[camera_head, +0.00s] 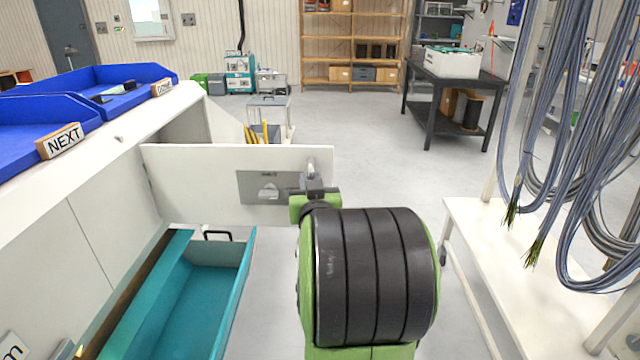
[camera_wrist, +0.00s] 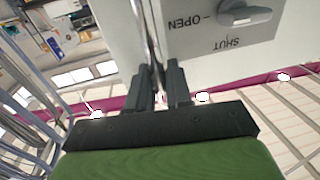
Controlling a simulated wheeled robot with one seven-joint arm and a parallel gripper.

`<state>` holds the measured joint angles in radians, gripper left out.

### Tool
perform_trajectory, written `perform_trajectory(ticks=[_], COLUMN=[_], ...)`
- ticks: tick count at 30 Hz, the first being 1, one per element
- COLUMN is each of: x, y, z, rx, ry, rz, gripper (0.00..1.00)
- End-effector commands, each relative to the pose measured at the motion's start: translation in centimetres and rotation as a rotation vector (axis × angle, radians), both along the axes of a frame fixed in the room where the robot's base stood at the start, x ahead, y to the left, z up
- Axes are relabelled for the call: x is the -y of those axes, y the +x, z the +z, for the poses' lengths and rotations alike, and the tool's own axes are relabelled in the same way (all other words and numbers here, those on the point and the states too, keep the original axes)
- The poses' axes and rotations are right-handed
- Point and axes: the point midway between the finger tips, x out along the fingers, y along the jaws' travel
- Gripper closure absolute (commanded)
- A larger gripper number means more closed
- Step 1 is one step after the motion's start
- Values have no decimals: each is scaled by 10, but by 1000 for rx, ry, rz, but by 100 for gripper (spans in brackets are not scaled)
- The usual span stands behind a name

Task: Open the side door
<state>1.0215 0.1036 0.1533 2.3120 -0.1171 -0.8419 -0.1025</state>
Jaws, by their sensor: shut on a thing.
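The white side door (camera_head: 205,178) stands swung out from the white bench on the left, joined at its left edge. A grey latch plate (camera_head: 257,180) is on its face. In the wrist view the plate (camera_wrist: 205,42) reads OPEN and SHUT upside down, and the wing of its knob (camera_wrist: 245,15) lies roughly in line with the OPEN mark. A metal bar handle (camera_head: 311,166) is near the door's free edge. My gripper (camera_head: 312,184) is shut on this handle, which runs between the fingers in the wrist view (camera_wrist: 160,85). The handle's lower part is hidden.
A teal drawer (camera_head: 205,290) stands out below the door. Blue trays (camera_head: 130,80) sit on the bench top. A white table (camera_head: 490,235) under hanging cables (camera_head: 580,130) is close on the right. The floor (camera_head: 370,130) beyond the door is clear up to a small trolley (camera_head: 268,101).

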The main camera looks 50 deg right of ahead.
Motion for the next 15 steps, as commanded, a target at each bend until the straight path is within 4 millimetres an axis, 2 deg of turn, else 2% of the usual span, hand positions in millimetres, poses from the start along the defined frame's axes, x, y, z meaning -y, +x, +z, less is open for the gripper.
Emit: perform_trajectory(ticks=[6, 15], x=[-8, -10], y=[2, 3], z=[-1, -2], rx=[-3, -4], ry=[3, 4], rz=[16, 20], gripper=[100, 100])
